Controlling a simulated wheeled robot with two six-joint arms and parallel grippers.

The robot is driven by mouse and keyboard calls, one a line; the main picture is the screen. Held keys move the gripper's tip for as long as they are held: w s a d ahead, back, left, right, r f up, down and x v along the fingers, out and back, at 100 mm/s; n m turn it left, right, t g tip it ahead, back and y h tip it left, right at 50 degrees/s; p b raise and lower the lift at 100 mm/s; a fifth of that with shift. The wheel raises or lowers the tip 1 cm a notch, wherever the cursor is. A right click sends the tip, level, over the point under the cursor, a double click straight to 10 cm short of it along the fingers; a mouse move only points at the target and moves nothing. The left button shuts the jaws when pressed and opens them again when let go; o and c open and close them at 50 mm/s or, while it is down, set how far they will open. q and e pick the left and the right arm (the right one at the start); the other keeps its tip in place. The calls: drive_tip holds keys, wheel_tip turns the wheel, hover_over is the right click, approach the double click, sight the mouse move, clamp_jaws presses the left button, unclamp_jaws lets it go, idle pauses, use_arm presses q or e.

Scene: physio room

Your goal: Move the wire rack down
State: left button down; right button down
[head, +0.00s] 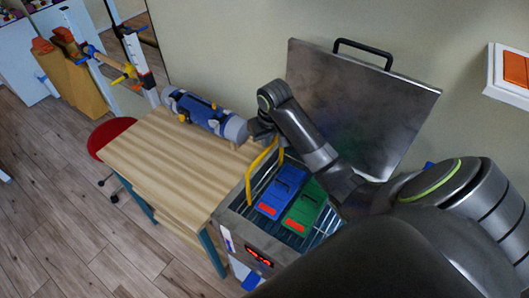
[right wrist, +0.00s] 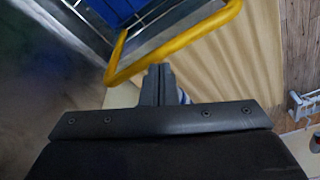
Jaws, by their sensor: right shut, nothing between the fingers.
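The wire rack's yellow handle (head: 258,163) rises at the left end of an open metal tank (head: 238,232). A blue pack (head: 282,190) and a green pack (head: 305,207) sit among the thin wires inside the tank. My right gripper (head: 262,131) is shut and empty, just above and beyond the handle in the head view. In the right wrist view, the shut fingertips (right wrist: 165,72) are close below the yellow bar (right wrist: 180,43); I cannot tell whether they touch it. My right forearm hides part of the tank's right side. My left gripper is not in view.
The tank's metal lid (head: 350,105) stands open against the wall. A wooden table (head: 165,160) adjoins the tank on the left, mostly clear, with a blue-grey roll (head: 205,112) at its back. A red stool (head: 108,137) stands beyond it.

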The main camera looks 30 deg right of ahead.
drive_tip(key=shift+f, duration=0.1)
idle(0.5)
drive_tip(key=shift+f+b, duration=0.45)
drive_tip(key=shift+f, duration=0.95)
wheel_tip(320, 180, up, 3)
drive_tip(key=p, duration=0.3)
drive_tip(key=shift+r+b, duration=0.15)
drive_tip(key=shift+b, duration=0.2)
wheel_tip(320, 180, up, 6)
drive_tip(key=shift+f, duration=0.1)
idle(1.2)
